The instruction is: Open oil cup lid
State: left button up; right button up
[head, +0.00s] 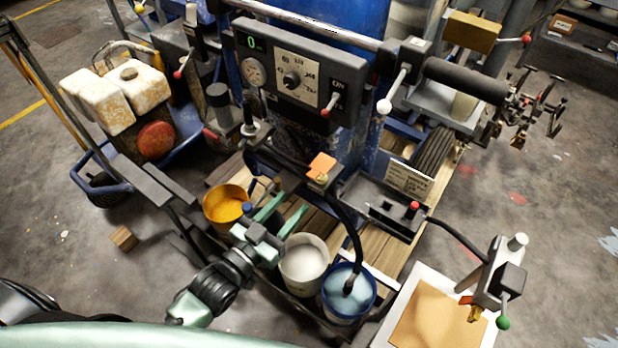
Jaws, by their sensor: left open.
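I cannot clearly identify the oil cup or its lid. A small orange flap (322,165) sits above a brass-coloured fitting (322,180) on the machine's dark frame; these may be the lid and cup, but they are too small to be sure. My left gripper (294,203) is open, with its two green fingers pointing up and to the right. Its tips are below and left of the orange flap, apart from it in the picture. Nothing shows between the fingers. My right gripper is not in view.
A yellow paint bucket (226,205), a white-filled bucket (304,262) and a blue-rimmed bucket (349,290) stand around the left gripper. A black hose (352,225) curves down into the blue-rimmed bucket. A control panel (300,80) is above.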

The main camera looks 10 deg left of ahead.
aim_at(310, 177)
pick_arm(q)
jog(key=w, duration=0.2)
jog(key=w+d+r, duration=0.1)
jog(key=w, duration=0.1)
jog(key=w+d+p, duration=0.1)
jog(key=w, duration=0.1)
jog(key=shift+w+d+r, duration=0.1)
jog(key=shift+d+r, duration=0.15)
jog(key=shift+r, duration=0.1)
jog(key=shift+w+d+f, duration=0.1)
jog(key=shift+w+d, duration=0.05)
jog(key=shift+w, duration=0.45)
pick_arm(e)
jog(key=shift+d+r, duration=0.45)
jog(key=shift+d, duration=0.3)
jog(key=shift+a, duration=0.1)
pick_arm(q)
grip_shut()
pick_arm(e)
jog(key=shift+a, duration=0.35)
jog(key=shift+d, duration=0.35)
